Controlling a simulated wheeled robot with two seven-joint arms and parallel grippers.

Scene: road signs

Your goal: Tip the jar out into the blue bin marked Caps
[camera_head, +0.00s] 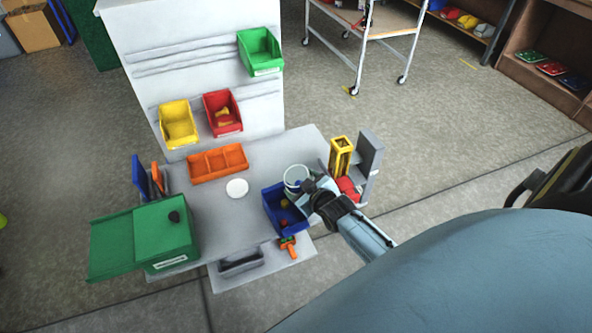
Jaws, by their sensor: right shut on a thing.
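The clear jar (294,175) with a pale rim is in my right gripper (306,188), over the back right part of the blue bin (271,211). Its round mouth shows from above; how far it is tilted is hard to tell. Something small and blue shows at the jar's lower side. The blue bin stands on the grey table and has a yellowish and a reddish small thing in it. No Caps marking is readable on it. The fingers partly hide the jar and the bin's right side. My left gripper is not in view.
A white disc (237,188) and an orange divided tray (218,163) lie on the table (228,227). A green lidded box (166,232) stands at left, a yellow holder (341,157) at right. Yellow (178,124), red (222,113) and green (260,51) bins hang behind.

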